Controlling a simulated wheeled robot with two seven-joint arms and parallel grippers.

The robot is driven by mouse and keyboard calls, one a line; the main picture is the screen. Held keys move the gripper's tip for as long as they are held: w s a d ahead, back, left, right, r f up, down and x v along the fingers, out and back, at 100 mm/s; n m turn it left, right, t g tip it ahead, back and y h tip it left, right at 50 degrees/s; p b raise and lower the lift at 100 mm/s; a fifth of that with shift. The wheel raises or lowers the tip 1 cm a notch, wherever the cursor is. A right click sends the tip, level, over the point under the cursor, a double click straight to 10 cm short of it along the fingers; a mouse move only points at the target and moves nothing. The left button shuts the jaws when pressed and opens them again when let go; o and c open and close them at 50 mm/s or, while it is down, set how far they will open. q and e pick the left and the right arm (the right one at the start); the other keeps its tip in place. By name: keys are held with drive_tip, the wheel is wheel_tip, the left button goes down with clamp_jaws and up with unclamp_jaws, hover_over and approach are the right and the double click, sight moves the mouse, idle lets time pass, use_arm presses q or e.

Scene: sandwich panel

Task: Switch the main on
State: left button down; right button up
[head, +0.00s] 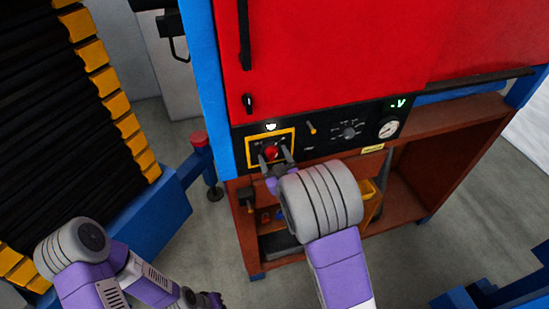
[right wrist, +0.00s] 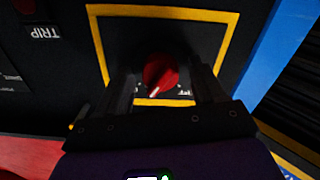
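The red main switch knob (head: 270,152) sits inside a yellow square frame (head: 291,133) at the left of the black control panel. My right gripper (head: 275,157) is at the knob, with one finger on either side of it. In the right wrist view the red knob (right wrist: 161,73) stands between the two dark fingers, with a gap visible on both sides. Its white mark points down and slightly left there; the lettering below is partly hidden. My left gripper (head: 208,300) is low at the bottom edge, small and dark; its opening is unclear.
The panel also holds a small toggle (head: 311,127), a rotary dial (head: 349,132), a round gauge (head: 389,128) and a lit green display (head: 397,104). A red cabinet door (head: 330,50) rises above. Brown shelves (head: 410,205) are below. A red-topped post (head: 199,139) stands left.

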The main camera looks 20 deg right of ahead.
drive_tip(key=c, duration=0.9)
drive_tip(key=m+b, duration=0.3)
drive_tip(key=b, duration=0.1)
drive_tip(key=shift+f, duration=0.1)
drive_tip(key=shift+c, duration=0.2)
drive_tip(key=o, duration=1.1)
drive_tip(key=shift+c, duration=0.2)
